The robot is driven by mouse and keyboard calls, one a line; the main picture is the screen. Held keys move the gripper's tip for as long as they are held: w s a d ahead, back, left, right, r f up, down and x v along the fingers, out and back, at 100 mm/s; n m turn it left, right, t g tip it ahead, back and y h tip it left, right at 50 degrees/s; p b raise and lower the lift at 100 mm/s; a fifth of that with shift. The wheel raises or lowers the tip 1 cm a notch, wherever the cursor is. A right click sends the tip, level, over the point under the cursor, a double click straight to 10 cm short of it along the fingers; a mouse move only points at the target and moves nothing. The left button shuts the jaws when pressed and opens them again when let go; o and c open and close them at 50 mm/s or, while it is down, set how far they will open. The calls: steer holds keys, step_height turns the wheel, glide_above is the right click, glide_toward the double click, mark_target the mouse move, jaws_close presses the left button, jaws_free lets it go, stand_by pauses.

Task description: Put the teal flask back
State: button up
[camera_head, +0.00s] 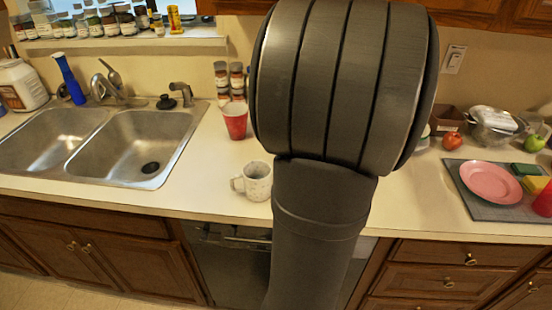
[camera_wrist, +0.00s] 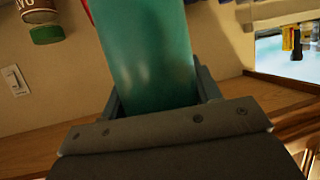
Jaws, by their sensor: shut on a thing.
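The teal flask (camera_wrist: 145,50) fills the upper middle of the wrist view. My gripper (camera_wrist: 160,92) is shut on it, with one dark finger on each side. The flask's top end runs out of the picture, and its lower end is hidden behind the gripper body. In the head view my own arm covers the middle, so neither the flask nor the gripper shows there. What lies under the flask cannot be seen.
A speckled mug (camera_head: 257,181) and red cup (camera_head: 235,120) stand left of my arm, beside the double sink (camera_head: 120,145). At right, a pink plate (camera_head: 490,182) lies on a grey mat (camera_head: 478,207). A red apple (camera_head: 452,141) and metal bowl (camera_head: 495,132) are behind.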

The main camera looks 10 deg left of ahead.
steer(key=s+a+f+n+y, duration=0.1)
steer(key=a+f, duration=0.2)
steer(key=a, duration=0.4)
steer(key=a+f+n+y, duration=0.1)
steer(key=a+f, duration=0.3)
steer(key=a, duration=0.3)
step_height(320, 180, down, 10)
steer(key=shift+s+a+r+g, duration=0.15)
steer(key=shift+a+r+g, duration=0.1)
steer(key=shift+g, duration=0.15)
steer(key=shift+f, duration=0.1)
steer(key=o, duration=1.4)
steer(key=shift+f, duration=0.1)
steer(key=shift+c, duration=0.2)
steer(key=v, duration=1.2)
steer(key=shift+d, duration=0.25)
